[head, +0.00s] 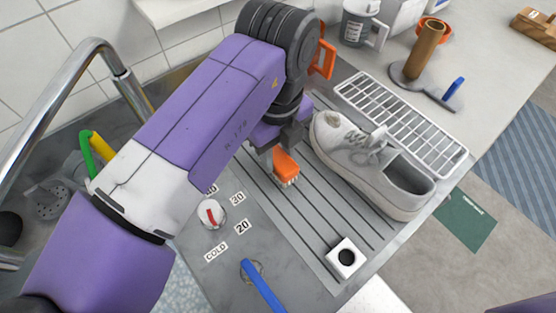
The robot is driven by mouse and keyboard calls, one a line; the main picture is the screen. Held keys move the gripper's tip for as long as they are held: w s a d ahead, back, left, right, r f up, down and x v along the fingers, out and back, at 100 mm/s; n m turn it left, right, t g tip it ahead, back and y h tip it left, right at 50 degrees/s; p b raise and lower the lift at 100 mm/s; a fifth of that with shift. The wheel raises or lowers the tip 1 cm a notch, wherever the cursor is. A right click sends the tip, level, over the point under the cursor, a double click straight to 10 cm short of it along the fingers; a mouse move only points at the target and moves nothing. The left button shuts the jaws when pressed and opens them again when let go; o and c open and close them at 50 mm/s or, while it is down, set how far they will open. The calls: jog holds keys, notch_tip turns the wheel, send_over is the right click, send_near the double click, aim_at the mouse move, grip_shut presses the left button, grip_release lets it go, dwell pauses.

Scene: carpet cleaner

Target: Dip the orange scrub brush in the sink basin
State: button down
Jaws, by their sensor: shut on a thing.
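The orange scrub brush (286,167) is in the head view, just below my gripper (277,143), with its pale bristles facing down. My gripper is shut on it, over the grooved drainboard, though the fingers are mostly hidden by my wrist. I cannot tell whether the bristles touch the drainboard. The sink basin (183,284) shows only in part at the lower left, with a speckled light-blue area. My arm hides much of it.
A grey-white shoe (362,160) lies on the drainboard right of the brush, beside a white rack (402,122). A blue handle (262,285), a white square holder (346,258) and a red-marked dial (211,214) are nearer. A chrome faucet (62,85) arches at left.

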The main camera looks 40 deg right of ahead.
aim_at(278, 156)
jog(key=shift+r+p, duration=1.7)
jog(key=shift+r, duration=0.55)
